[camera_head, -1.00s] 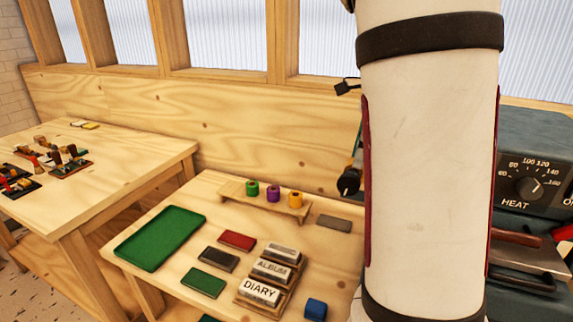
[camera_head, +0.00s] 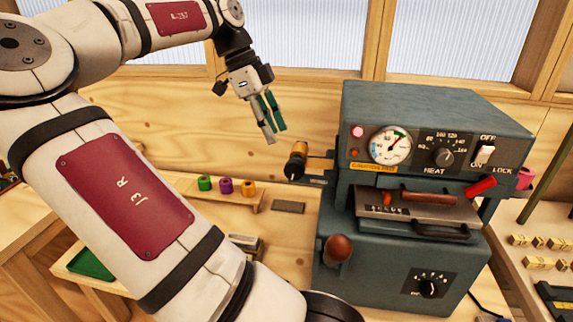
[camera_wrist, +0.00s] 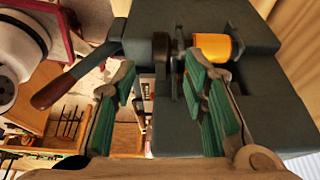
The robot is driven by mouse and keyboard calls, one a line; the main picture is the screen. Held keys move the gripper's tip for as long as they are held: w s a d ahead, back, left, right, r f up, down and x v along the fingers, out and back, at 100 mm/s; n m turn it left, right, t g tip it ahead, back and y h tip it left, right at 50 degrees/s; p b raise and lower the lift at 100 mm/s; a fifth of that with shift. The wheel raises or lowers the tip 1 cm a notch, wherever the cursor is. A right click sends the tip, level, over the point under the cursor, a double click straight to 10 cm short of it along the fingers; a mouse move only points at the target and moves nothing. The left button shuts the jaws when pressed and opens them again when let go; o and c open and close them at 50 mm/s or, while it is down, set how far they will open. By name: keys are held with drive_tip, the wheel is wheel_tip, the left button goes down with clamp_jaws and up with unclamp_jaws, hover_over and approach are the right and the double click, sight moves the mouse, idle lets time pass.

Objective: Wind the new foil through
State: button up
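A hot-foil machine (camera_head: 430,250) with a dial gauge, heat knob and levers stands right of centre in the head view. A gold-orange foil roll (camera_head: 300,149) sits on a spindle at its upper left side. The roll also shows in the wrist view (camera_wrist: 214,46), partly hidden by a finger. A pink roll (camera_head: 525,178) shows at the machine's right side. My gripper (camera_head: 275,134) hangs above and left of the gold roll, apart from it in the head view. Its green-padded fingers are spread and empty in the wrist view (camera_wrist: 160,104). No foil strand is clear.
A wooden rack (camera_head: 245,204) holds green, purple and yellow rolls on the bench left of the machine. A wooden-knobbed lever (camera_head: 338,249) juts from the machine's front left. A side table (camera_head: 515,225) at the right holds small brass pieces. The plywood wall stands behind.

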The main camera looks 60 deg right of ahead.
sight(288, 162)
drive_tip(key=p+x, duration=0.1)
drive_tip(key=x, duration=0.9)
drive_tip(key=shift+s+d+f, duration=0.15)
drive_tip(key=shift+s+f, duration=0.05)
drive_tip(key=shift+c, duration=0.6)
clamp_jaws()
